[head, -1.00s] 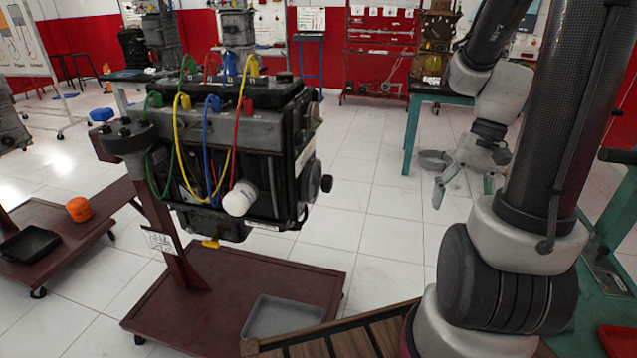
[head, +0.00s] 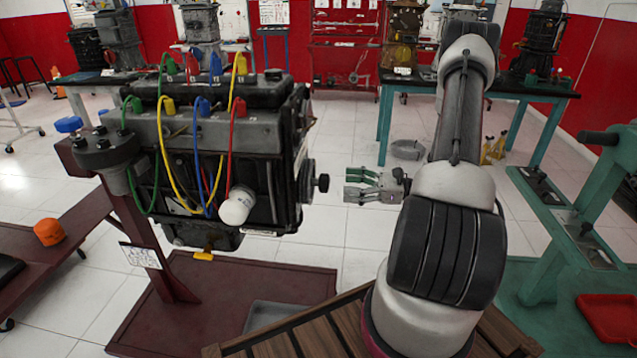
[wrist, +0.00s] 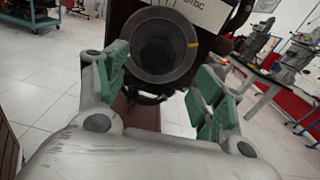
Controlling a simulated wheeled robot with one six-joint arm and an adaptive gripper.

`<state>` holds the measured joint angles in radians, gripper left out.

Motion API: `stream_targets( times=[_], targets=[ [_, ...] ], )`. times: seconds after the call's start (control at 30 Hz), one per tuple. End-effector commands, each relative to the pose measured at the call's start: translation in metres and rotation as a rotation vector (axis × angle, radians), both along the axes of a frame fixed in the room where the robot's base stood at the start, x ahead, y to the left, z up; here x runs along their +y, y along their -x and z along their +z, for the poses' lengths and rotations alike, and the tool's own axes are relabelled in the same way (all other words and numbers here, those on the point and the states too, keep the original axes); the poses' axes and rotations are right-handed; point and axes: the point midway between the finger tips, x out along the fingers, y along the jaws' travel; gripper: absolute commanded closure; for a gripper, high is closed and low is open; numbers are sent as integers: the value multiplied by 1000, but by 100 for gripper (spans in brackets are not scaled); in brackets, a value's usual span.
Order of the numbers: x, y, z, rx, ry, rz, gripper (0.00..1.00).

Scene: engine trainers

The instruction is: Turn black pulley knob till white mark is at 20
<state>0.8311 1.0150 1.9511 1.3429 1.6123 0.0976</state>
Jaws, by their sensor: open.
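The black pulley knob (head: 323,183) sticks out from the grey pulley (head: 307,181) on the right end of the engine (head: 230,130). In the wrist view the knob (wrist: 160,45) shows end-on as a dark round face, with a yellow line at its right. No white mark or number 20 can be made out. My gripper (head: 348,184) is open, with green-padded fingers pointing left at the knob, and a small gap between them in the head view. In the wrist view the fingers (wrist: 161,72) stand left and right of the knob, apart from it.
The engine sits on a dark red wheeled stand (head: 225,290) with a grey tray (head: 268,315) on its base. Coloured cables (head: 202,150) and a white filter (head: 237,206) are on the engine's near side. A green stand (head: 575,215) is at the right. White floor is open behind my gripper.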

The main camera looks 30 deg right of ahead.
Motion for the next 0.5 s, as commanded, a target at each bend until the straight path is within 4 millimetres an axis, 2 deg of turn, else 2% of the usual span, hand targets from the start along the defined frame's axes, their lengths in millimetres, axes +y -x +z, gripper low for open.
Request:
stream_targets(
  times=[0.3, 0.5],
  targets=[
    [43, -26, 1, 4, -2, 9, 32],
    [60, -38, 1, 3, -1, 8, 32]
  ],
)
